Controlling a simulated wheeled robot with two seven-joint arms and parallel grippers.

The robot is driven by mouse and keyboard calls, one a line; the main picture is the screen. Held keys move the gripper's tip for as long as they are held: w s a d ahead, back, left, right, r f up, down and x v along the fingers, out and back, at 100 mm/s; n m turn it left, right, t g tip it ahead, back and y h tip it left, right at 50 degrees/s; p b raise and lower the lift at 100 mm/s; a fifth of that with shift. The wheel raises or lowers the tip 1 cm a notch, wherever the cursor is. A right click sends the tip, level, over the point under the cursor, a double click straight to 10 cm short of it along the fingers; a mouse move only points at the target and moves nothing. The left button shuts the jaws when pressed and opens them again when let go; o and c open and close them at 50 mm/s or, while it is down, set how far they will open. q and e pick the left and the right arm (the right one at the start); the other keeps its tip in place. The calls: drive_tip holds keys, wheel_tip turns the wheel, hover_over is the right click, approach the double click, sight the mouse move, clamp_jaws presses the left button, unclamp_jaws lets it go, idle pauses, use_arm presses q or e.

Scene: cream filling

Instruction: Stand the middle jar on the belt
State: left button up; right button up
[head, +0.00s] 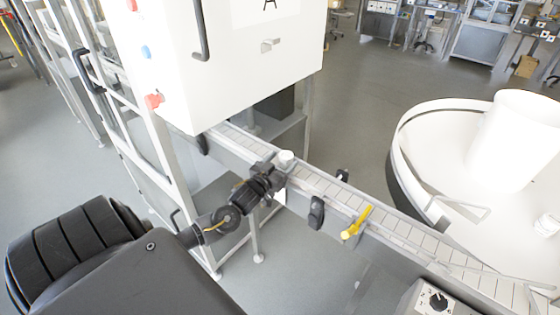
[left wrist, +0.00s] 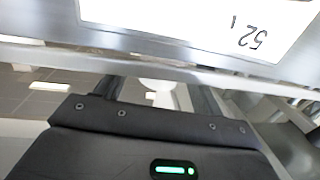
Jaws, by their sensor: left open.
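A small white jar (head: 286,158) stands upright on or just over the conveyor belt (head: 318,184), right at my left gripper (head: 278,170). My left gripper is open, its fingers reaching to the belt from the near side. In the left wrist view a white round shape (left wrist: 158,86), likely this jar, shows between the two dark fingers (left wrist: 158,95); whether they touch it I cannot tell. Another small white piece (head: 252,130) is farther up the belt by the white machine. A white jar (head: 547,225) sits on the round white table at the right. My right gripper is not in view.
The large white machine (head: 235,60) stands over the belt's far end. Black sensor blocks (head: 317,212) and a yellow-handled part (head: 357,222) line the belt. The round white table (head: 425,150) borders the belt's right side. A control box with a knob (head: 437,300) is at the front.

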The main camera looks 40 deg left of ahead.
use_arm(q)
drive_tip(key=shift+r, duration=0.3)
drive_tip(key=s+d+b, duration=0.1)
drive_tip(key=s+b, duration=0.1)
drive_tip(key=s, duration=1)
drive_tip(key=shift+d, duration=0.4)
drive_tip(key=shift+w, duration=0.1)
